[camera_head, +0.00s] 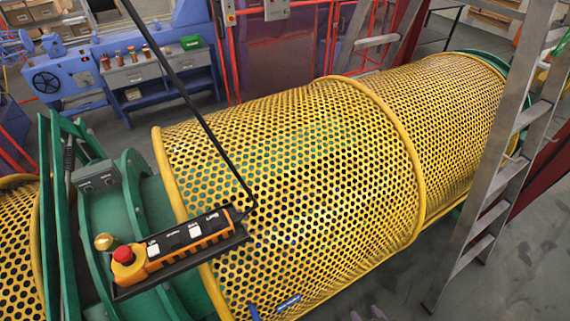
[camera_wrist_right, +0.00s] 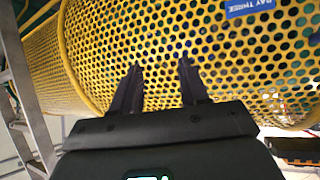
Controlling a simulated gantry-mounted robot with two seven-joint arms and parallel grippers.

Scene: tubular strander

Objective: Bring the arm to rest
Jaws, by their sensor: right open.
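My right gripper (camera_head: 368,314) shows only as two small purplish fingertips at the bottom edge of the head view, in front of the yellow perforated guard. In the right wrist view the same gripper (camera_wrist_right: 160,70) has two dark fingers spread apart, with nothing between them. Behind them is the yellow perforated guard (camera_wrist_right: 165,30); whether the fingertips touch it I cannot tell. My left gripper is not in view.
The long yellow guard (camera_head: 300,150) fills the middle of the head view. An orange-and-black control pendant (camera_head: 190,243) with a red button hangs at front left. A metal ladder (camera_head: 495,185) stands at right. A blue workbench (camera_head: 140,75) is behind. Grey floor (camera_head: 530,260) is clear at lower right.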

